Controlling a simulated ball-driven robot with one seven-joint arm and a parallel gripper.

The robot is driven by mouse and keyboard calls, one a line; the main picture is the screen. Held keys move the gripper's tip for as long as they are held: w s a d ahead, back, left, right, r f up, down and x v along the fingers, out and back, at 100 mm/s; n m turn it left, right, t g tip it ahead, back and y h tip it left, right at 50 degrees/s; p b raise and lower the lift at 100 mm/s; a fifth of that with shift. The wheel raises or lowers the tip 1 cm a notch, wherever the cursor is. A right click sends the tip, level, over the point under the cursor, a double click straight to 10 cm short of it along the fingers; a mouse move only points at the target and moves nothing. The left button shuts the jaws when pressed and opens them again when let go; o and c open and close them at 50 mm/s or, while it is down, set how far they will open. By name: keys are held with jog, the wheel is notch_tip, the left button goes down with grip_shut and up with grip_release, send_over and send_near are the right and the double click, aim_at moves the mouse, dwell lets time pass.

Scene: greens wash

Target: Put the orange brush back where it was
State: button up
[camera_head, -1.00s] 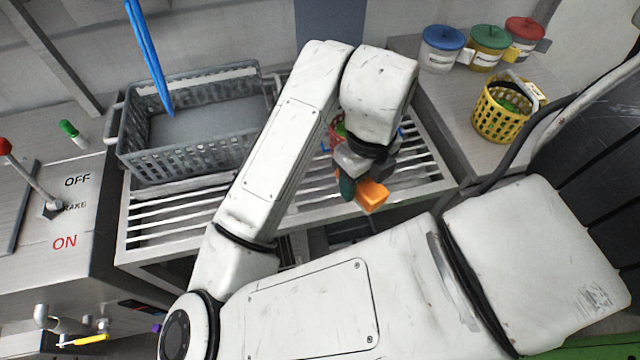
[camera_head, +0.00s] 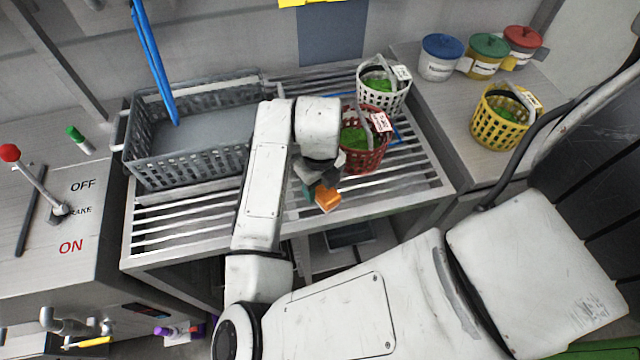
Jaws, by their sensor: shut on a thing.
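The orange brush (camera_head: 327,200) is an orange block held at the end of my arm, in the lower middle of the head view. My gripper (camera_head: 316,186) is shut on it, above the front part of the slatted metal rack (camera_head: 180,238). A dark green part shows beside the orange block; I cannot tell whether it belongs to the brush. My arm hides part of the rack.
A red basket (camera_head: 362,160) and a white basket (camera_head: 384,100) with greens stand on the rack behind my gripper. A grey crate (camera_head: 150,172) is at left. A yellow basket (camera_head: 492,128) and lidded tubs (camera_head: 440,62) stand on the right counter. The rack's right front is bare.

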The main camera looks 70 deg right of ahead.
jog(key=shift+f, duration=0.15)
jog(key=shift+f, duration=0.15)
jog(key=o, duration=1.2)
notch_tip(320, 180, up, 12)
jog(key=shift+r, duration=0.2)
